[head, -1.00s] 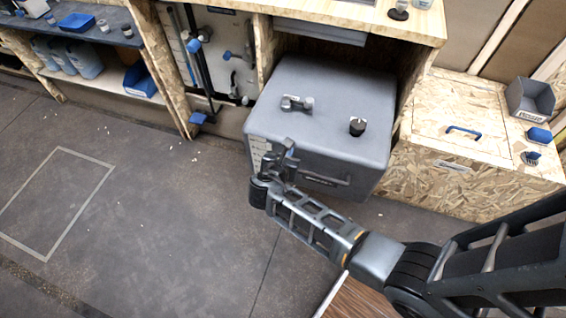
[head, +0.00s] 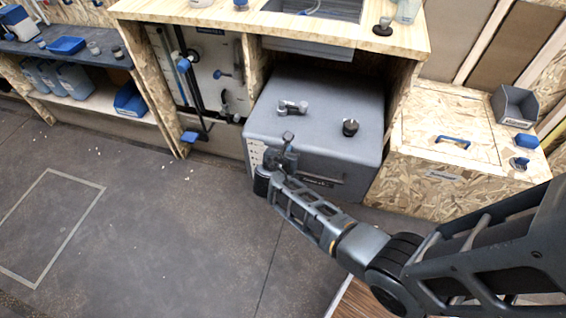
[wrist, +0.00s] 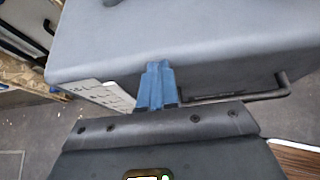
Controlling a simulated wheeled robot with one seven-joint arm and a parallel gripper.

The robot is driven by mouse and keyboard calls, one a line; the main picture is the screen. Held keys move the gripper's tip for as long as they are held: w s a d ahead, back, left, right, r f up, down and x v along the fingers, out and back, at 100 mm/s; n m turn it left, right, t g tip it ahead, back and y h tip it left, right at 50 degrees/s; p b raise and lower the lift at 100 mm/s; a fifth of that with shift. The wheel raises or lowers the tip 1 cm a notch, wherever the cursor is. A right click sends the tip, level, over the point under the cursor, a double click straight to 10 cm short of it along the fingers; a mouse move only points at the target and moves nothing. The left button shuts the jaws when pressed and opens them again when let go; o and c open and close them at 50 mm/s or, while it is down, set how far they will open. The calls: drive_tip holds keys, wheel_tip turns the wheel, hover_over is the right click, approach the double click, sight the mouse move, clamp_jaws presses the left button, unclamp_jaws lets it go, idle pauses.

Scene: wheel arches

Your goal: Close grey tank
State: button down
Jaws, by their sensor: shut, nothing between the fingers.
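The grey tank (head: 325,100) stands on the floor under the wooden counter, its front part sticking out past the counter's edge. A grey valve handle (head: 292,107) and a black cap (head: 350,127) are on its top. A dark bar handle shows on its front in the wrist view (wrist: 250,97), and a white scale label is at its left front. My gripper (head: 287,146) is shut and empty at the upper front of the tank, left of the bar handle. Its blue fingers (wrist: 156,84) point at the tank's front edge; I cannot tell whether they touch.
The wooden counter (head: 210,14) and a grey basin overhang the tank's rear. An OSB box (head: 440,152) with a blue handle stands close on the right. A panel with pipes and blue valve handles (head: 200,85) is on the left. The floor (head: 150,215) at the left is open.

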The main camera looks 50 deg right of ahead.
sight(306, 99)
drive_tip(key=w+d+b, duration=0.2)
drive_tip(key=d, duration=0.5)
drive_tip(key=w+d+b, duration=0.2)
drive_tip(key=w+d, duration=0.1)
drive_tip(key=d, duration=0.4)
drive_tip(key=w+d+b, duration=0.2)
drive_tip(key=d, duration=0.5)
drive_tip(key=shift+w+d+f, duration=0.15)
drive_tip(key=shift+w, duration=0.2)
drive_tip(key=shift+w+d, duration=0.1)
drive_tip(key=shift+d, duration=0.2)
drive_tip(key=shift+d+r, duration=0.2)
drive_tip(key=shift+r, duration=0.15)
drive_tip(key=shift+w+d+r+b, duration=0.1)
drive_tip(key=shift+b, duration=0.2)
drive_tip(key=a, duration=0.1)
drive_tip(key=s+a+p, duration=0.1)
drive_tip(key=a, duration=0.1)
drive_tip(key=a+p, duration=0.1)
drive_tip(key=shift+s+a, duration=0.3)
drive_tip(key=shift+a, duration=0.05)
drive_tip(key=p+v, duration=0.3)
drive_tip(key=v, duration=0.5)
drive_tip(key=shift+s+a, duration=0.15)
drive_tip(key=shift+a, duration=0.2)
drive_tip(key=shift+s+a+r+p, duration=0.15)
drive_tip(key=shift+a+p, duration=0.15)
drive_tip(key=shift+a, duration=0.1)
